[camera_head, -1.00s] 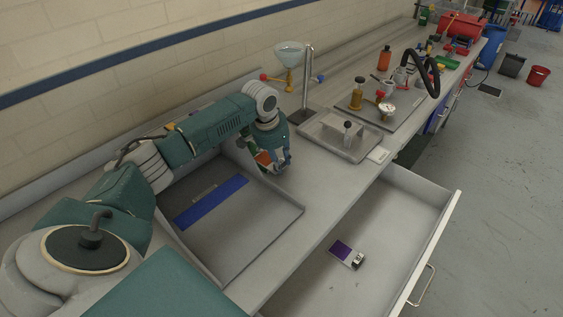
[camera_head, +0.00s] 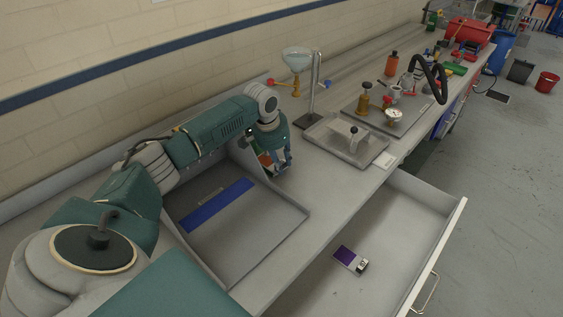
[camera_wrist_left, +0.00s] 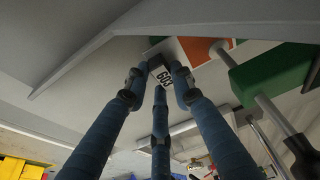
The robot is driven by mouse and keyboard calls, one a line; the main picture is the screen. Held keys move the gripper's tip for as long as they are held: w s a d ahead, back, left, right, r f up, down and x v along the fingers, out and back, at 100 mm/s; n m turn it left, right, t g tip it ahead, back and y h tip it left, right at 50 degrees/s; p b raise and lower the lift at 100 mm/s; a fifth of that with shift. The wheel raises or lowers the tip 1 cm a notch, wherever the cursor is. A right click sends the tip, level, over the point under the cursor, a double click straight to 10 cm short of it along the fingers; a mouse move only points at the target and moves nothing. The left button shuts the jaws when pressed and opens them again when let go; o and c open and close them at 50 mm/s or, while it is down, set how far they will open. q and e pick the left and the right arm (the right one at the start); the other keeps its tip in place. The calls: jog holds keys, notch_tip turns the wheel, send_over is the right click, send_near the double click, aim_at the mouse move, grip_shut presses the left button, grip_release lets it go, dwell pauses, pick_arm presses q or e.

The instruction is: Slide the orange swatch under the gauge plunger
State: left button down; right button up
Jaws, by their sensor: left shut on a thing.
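The orange swatch (camera_head: 265,159) is at my left gripper (camera_head: 281,166), just above the bench beside the grey tray's far corner. In the left wrist view my left gripper (camera_wrist_left: 162,78) is shut on the white end of a card marked 603, and an orange patch (camera_wrist_left: 196,50) shows behind the fingers. The fingers hide part of the card. The gauge (camera_head: 393,115), with a round white dial, stands on a grey plate further along the bench to the right. Its plunger is too small to make out. My right gripper is not in view.
A grey tray (camera_head: 291,221) with a blue strip lies in front of my left arm. A shallow tray with a lever (camera_head: 354,135) stands between gripper and gauge. An open drawer (camera_head: 384,226) holds a purple swatch (camera_head: 344,255). A green block (camera_wrist_left: 275,75) is close to the fingers.

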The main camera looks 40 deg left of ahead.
pick_arm(q)
jog(key=shift+a, duration=0.15)
jog(key=c, duration=1.4)
grip_release()
jog(key=v, duration=1.2)
